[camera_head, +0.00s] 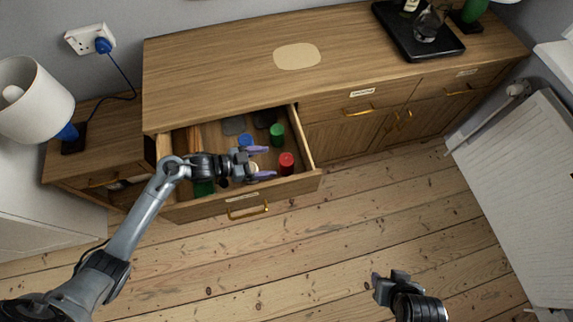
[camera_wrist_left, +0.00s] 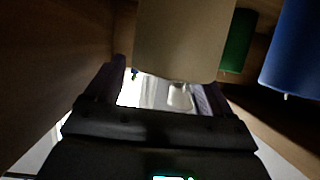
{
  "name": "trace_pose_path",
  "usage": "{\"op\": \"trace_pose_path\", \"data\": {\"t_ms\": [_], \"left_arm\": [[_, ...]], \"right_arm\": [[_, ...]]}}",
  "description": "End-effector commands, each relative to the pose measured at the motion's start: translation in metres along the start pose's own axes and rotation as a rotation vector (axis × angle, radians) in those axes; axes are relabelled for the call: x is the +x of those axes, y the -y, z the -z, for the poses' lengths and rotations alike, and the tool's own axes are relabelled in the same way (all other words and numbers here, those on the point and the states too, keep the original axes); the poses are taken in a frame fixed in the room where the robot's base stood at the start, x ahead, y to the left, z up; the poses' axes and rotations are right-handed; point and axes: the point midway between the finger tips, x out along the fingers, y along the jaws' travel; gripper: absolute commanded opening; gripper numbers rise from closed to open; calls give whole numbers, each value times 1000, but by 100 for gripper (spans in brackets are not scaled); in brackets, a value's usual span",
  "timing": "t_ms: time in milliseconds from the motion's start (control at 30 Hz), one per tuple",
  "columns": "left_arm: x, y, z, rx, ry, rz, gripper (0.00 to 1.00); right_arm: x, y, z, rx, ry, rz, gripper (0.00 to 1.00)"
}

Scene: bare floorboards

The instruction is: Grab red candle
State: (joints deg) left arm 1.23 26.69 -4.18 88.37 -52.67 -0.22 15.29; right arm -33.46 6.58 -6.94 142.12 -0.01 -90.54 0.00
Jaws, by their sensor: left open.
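The red candle (camera_head: 287,163) stands in the open drawer, near its right front corner. My left gripper (camera_head: 266,162) is open inside the drawer, with its fingertips just left of the red candle and apart from it. A cream candle (camera_head: 254,168) shows between its fingers. In the left wrist view the cream candle (camera_wrist_left: 185,40) fills the upper middle, beyond the open fingers (camera_wrist_left: 158,92); the red candle does not show there. My right gripper (camera_head: 378,284) is over the floor at the lower right; its jaws are too unclear to judge.
In the drawer (camera_head: 311,183), a green candle (camera_head: 277,134) stands behind the red one, and a blue candle (camera_head: 245,141) lies further left. The dresser top (camera_head: 220,75) overhangs the back. A lamp (camera_head: 35,100) stands at left. The floor (camera_head: 280,250) in front is clear.

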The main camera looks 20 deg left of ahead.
Motion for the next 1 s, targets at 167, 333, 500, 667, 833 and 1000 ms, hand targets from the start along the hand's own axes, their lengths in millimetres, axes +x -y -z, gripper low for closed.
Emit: {"op": "trace_pose_path", "data": {"t_ms": [167, 333, 500, 667, 833, 1000], "left_arm": [[9, -2, 1, 0, -3, -1, 82], [29, -5, 4, 0, -4, -1, 82], [49, -5, 5, 0, -2, -1, 82], [53, -5, 6, 0, 0, -1, 82], [53, -5, 6, 0, 0, -1, 76], [52, -5, 6, 0, 0, -1, 50]], "right_arm": [[3, 0, 0, 0, -2, -1, 43], [11, -1, -2, -1, -3, -2, 43], [17, -2, -4, -5, -2, -6, 43], [17, -3, -4, -9, -2, -9, 43], [16, -3, -4, -8, -3, -9, 43], [16, -2, -4, -7, -3, -8, 43]]}}
